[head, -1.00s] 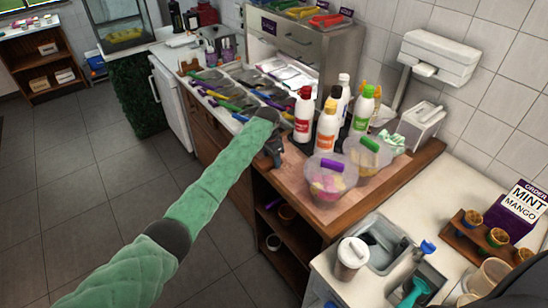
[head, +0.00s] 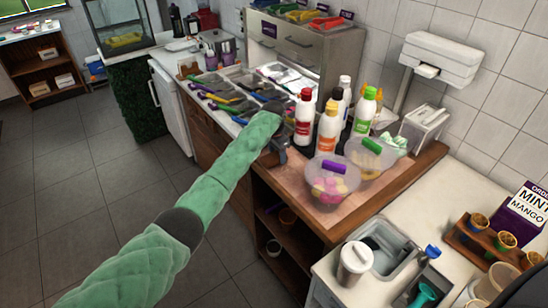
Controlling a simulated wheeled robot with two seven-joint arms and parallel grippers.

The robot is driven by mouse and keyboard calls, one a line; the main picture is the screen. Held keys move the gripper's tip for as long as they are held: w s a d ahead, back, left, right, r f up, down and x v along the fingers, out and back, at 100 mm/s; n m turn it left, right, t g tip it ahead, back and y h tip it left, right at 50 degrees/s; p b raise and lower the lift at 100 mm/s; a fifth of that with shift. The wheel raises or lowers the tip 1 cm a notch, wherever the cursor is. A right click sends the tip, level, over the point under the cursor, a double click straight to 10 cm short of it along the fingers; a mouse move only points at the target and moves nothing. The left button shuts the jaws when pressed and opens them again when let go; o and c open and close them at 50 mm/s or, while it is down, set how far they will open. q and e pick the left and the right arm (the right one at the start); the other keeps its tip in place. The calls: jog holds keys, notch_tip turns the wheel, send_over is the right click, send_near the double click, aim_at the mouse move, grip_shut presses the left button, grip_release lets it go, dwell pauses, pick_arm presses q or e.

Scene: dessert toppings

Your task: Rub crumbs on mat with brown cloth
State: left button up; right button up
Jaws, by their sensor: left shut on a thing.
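The brown mat (head: 298,187) lies on the wooden-edged counter, with tubs and bottles on its far and right side. My left gripper (head: 275,156) is at the mat's left edge, low over the counter, left of the red-labelled bottle. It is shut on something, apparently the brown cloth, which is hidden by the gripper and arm. I cannot make out crumbs on the mat. My right gripper is not in view.
Sauce bottles (head: 328,128) stand close to the right of my left gripper. A tub with a purple handle (head: 332,184) and a green-handled tub (head: 370,158) stand nearby. Topping trays (head: 235,95) lie behind. The mat's front left strip is clear.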

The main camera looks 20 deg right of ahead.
aim_at(291, 154)
pick_arm(q)
jog(key=shift+w+d+f+b, duration=0.15)
jog(key=shift+w+d+b, duration=0.1)
jog(key=shift+d+b, duration=0.45)
jog(key=shift+w+d+f+b, duration=0.1)
jog(key=shift+w+d+b, duration=0.15)
jog(key=shift+d+b, duration=0.4)
jog(key=shift+w+d+r, duration=0.1)
jog(key=shift+d, duration=0.15)
jog(key=shift+w+d+f+b, duration=0.2)
jog(key=shift+d+b, duration=0.3)
jog(key=shift+b, duration=0.3)
jog(key=d+b, duration=0.2)
jog(key=shift+w+b, duration=0.3)
jog(key=shift+r, duration=0.1)
jog(key=shift+d, duration=0.1)
